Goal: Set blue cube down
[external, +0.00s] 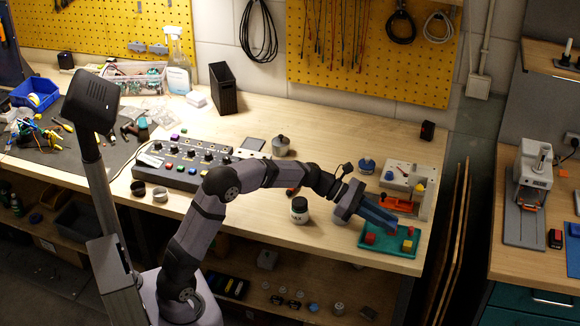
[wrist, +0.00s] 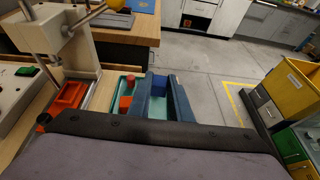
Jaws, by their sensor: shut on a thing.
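My gripper (external: 394,227) reaches over the teal tray (external: 377,250) at the bench's front right corner. In the wrist view my gripper (wrist: 166,88) is shut on the blue cube (wrist: 158,86), which sits between the two blue fingers near their tips. The blue cube cannot be made out in the external view. The tray also shows under and beside the fingers in the wrist view (wrist: 120,88). Whether the cube touches the tray floor cannot be told.
A red cube (external: 370,238) and a yellow cube (external: 407,245) lie in the tray. A white device with an orange part (external: 396,201) stands behind it. A dark-lidded jar (external: 299,211) stands to the left. The bench edge and open floor lie right of the tray.

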